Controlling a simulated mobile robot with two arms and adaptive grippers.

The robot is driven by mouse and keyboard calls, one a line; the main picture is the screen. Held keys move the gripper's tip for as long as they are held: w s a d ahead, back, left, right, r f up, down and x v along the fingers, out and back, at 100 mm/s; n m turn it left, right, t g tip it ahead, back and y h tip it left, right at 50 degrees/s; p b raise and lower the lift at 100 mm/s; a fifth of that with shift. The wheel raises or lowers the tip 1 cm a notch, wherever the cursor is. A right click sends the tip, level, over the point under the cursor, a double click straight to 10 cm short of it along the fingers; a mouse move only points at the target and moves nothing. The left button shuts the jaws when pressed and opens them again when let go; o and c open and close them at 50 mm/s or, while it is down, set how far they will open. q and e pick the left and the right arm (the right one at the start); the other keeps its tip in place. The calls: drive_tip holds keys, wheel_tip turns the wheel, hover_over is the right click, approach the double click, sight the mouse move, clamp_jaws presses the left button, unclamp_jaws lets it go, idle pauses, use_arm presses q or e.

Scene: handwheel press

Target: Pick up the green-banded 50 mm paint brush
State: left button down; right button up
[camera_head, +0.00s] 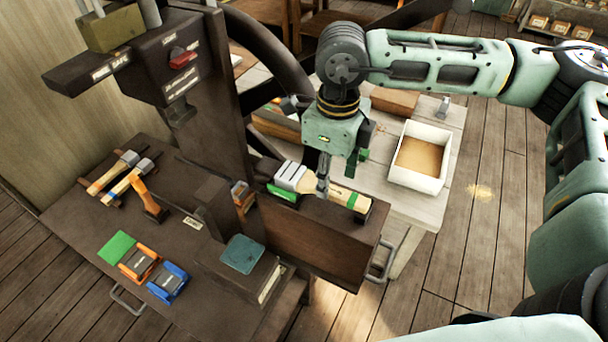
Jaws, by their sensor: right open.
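The paint brush (337,195) lies on top of a dark brown box (310,236). The gripper is open; whether the fingers touch the brush I cannot tell. The fingers hide part of the brush. My left gripper is not in view.
A dark press column (215,110) with a large handwheel (272,50) stands left of the gripper. A white tray (446,160) sits on the pale table to the right.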

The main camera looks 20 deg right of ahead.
sight(330, 186)
wheel_tip(330, 186, down, 4)
drive_tip(key=shift+w+d+r+p, duration=0.15)
drive_tip(key=shift+r+p, duration=0.1)
drive_tip(key=shift+p, duration=0.45)
drive_tip(key=shift+f, duration=0.35)
drive_tip(key=c, duration=0.8)
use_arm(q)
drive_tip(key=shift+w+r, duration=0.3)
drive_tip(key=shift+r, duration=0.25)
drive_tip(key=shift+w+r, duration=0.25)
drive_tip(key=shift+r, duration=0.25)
use_arm(e)
clamp_jaws()
